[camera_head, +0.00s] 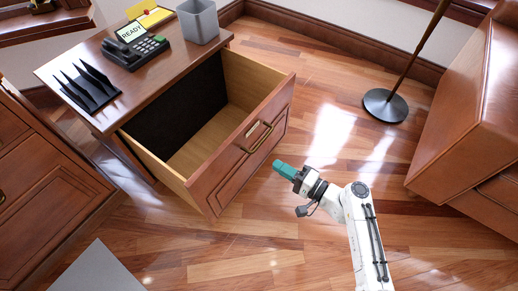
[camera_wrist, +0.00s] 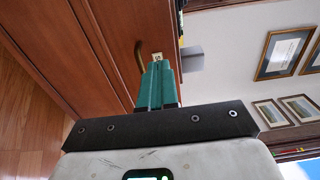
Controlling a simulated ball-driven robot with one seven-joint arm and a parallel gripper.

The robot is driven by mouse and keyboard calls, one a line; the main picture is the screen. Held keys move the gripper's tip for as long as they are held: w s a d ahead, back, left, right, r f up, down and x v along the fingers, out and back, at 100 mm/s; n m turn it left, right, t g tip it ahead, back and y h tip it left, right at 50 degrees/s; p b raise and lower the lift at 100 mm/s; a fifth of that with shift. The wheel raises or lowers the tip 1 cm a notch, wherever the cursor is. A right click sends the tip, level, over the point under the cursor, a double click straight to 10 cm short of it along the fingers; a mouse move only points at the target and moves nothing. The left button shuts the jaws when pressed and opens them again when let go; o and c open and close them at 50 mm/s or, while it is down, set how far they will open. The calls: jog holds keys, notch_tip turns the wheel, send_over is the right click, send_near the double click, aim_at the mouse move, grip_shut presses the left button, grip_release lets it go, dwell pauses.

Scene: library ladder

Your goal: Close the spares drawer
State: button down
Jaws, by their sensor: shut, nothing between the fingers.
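The open drawer (camera_head: 240,152) sticks out from the wooden cabinet (camera_head: 120,115) in the head view. It looks empty inside. My gripper (camera_head: 278,165) has teal fingers and is shut and empty. It is in front of the drawer front, to the right of the handle and apart from it in the head view. In the wrist view the fingers (camera_wrist: 157,82) point toward the drawer front.
A round lamp-like base (camera_head: 385,105) stands on the floor. Wooden furniture (camera_head: 470,110) is at right, and another cabinet (camera_head: 40,190) at left. Floor between is clear.

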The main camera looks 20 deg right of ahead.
aim_at(237, 142)
jog(key=b+x, duration=0.3)
jog(key=x, duration=1)
jog(key=shift+w+a, duration=0.15)
jog(key=shift+a, duration=0.1)
